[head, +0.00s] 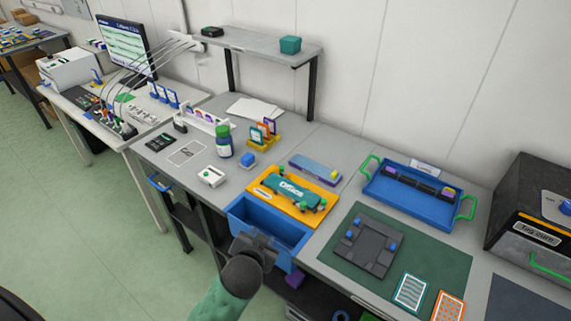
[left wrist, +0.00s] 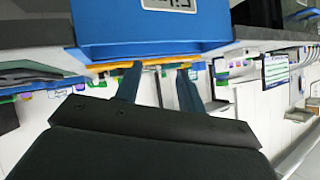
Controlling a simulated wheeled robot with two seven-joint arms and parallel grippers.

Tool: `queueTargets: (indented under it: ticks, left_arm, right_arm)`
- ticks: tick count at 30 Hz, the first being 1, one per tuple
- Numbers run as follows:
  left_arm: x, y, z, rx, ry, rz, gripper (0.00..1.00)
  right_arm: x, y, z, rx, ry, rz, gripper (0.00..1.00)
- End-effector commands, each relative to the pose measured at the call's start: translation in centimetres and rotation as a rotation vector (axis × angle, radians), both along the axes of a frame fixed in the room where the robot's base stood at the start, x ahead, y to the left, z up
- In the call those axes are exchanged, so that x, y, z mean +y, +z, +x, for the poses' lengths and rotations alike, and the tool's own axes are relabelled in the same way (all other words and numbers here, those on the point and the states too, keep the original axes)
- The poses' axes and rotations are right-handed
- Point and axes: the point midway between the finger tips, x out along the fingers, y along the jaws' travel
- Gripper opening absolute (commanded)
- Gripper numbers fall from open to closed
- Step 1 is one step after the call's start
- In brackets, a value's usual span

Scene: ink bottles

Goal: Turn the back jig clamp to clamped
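A dark grey jig (head: 368,258) lies on a green mat at the right of the bench. It has a blue clamp piece at its back (head: 358,221) and another at its right side (head: 393,247). Their exact turn is too small to tell. My left gripper (head: 258,240) is over the front of the open blue drawer, left of the jig and apart from it. In the left wrist view my left gripper (left wrist: 160,70) has its two fingers apart with nothing between them. My right gripper is not in view.
An open blue drawer (head: 236,213) juts from the bench front by my left gripper. An orange tray (head: 262,203) with a green board stands behind it. A blue tray (head: 425,212) holds a dark rod behind the mat. Patterned cards (head: 410,291) lie in front of the jig.

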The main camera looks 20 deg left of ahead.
Motion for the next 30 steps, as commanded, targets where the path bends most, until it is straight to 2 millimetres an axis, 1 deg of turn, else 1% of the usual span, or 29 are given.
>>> queueTargets:
  ticks: [1,8,11,14,17,19,21,23,24,27,30]
  left_arm:
    - [-0.2,0.6,0.7,-0.031,-0.007,0.010,0.39]
    - [-1.2,3.7,3.8,-0.188,-0.052,0.059,0.39]
    - [-2.0,5.6,5.4,-0.278,-0.084,0.088,0.39]
    - [-3.1,8.1,7.2,-0.392,-0.130,0.127,0.39]
    - [-5.0,11.4,9.1,-0.543,-0.204,0.181,0.39]
    - [-6.8,14.0,10.2,-0.664,-0.274,0.229,0.39]
    - [-8.8,16.4,11.0,-0.781,-0.354,0.279,0.39]
    - [-10.5,18.2,11.5,-0.874,-0.430,0.324,0.39]
    - [-11.8,19.2,11.6,-0.934,-0.485,0.357,0.39]
    - [-14.8,21.2,11.6,-1.066,-0.629,0.443,0.39]
    - [-17.7,22.2,11.3,-1.173,-0.791,0.535,0.39]
  right_arm:
    - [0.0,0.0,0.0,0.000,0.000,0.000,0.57]
    - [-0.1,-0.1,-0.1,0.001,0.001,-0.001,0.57]
    - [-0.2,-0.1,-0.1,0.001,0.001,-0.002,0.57]
    - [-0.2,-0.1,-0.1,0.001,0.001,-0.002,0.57]
    - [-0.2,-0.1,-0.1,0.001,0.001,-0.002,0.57]
    - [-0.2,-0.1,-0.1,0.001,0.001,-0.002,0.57]
    - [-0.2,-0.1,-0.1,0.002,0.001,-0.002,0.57]
    - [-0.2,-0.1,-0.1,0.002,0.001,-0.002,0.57]
    - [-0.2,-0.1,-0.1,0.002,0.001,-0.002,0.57]
    - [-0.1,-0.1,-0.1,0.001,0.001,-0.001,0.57]
    - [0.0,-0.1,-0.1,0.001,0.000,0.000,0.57]
